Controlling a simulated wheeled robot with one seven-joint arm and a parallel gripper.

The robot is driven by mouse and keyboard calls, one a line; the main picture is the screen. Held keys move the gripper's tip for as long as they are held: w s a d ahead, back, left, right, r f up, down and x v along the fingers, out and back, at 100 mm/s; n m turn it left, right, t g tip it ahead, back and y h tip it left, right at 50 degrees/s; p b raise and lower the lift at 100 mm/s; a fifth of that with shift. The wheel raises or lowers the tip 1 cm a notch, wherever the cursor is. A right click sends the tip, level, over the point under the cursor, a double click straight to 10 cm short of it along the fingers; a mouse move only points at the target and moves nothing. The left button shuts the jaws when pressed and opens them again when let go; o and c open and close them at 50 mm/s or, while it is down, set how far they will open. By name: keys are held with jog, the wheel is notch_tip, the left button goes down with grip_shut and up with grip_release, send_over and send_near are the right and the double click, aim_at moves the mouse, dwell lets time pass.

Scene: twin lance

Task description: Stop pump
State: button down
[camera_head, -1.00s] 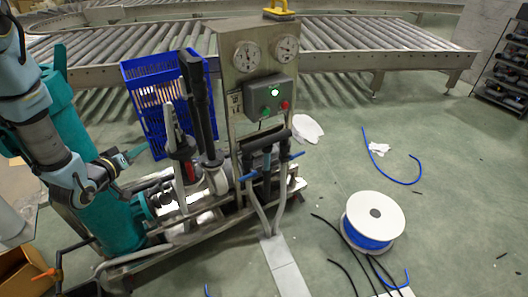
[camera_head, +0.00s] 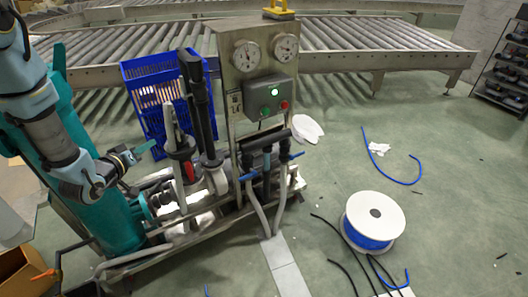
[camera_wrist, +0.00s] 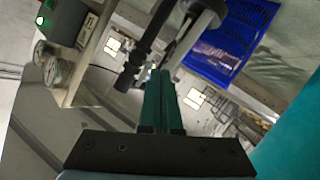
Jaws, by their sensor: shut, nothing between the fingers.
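The pump skid carries a metal panel with two round gauges and a grey control box (camera_head: 268,97). The box has a lit white-green lamp (camera_head: 274,91), a green button (camera_head: 265,112) and a red button (camera_head: 284,105). My gripper (camera_head: 148,148) is shut and empty, left of the panel and in front of the blue crate, well apart from the buttons. In the wrist view my gripper's fingers (camera_wrist: 160,92) are together; the control box (camera_wrist: 62,22) with its lit lamp is at the upper left, the buttons not clear.
Black lance handles (camera_head: 198,100) stand upright between my gripper and the panel. A blue crate (camera_head: 143,72) is behind them. A teal cylinder (camera_head: 107,220) stands under my arm. A cable spool (camera_head: 385,213) and loose hoses lie on the floor at right.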

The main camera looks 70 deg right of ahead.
jog(key=b, duration=0.9)
send_near(269, 112)
jog(key=shift+w+d+f, duration=0.35)
jog(key=shift+w+d, duration=0.05)
jog(key=shift+d, duration=0.35)
jog(key=shift+w+d+f, duration=0.35)
jog(key=shift+w+d, duration=0.05)
jog(key=shift+d, duration=0.35)
jog(key=shift+w+d+f, duration=0.35)
jog(key=shift+w+d, duration=0.05)
jog(key=shift+d, duration=0.4)
jog(key=shift+s+d+r, duration=0.15)
jog(key=shift+s+d, duration=0.55)
jog(key=shift+s, duration=0.15)
jog(key=s+d, duration=0.1)
jog(key=s, duration=0.1)
jog(key=s+d, duration=0.2)
jog(key=shift+d+f+b, duration=0.2)
jog(key=shift+f+b, duration=0.05)
jog(key=shift+b, duration=0.1)
jog(key=shift+s+d+r, duration=0.15)
jog(key=shift+s+d, duration=0.85)
jog(key=shift+d, duration=0.3)
dwell(0.8)
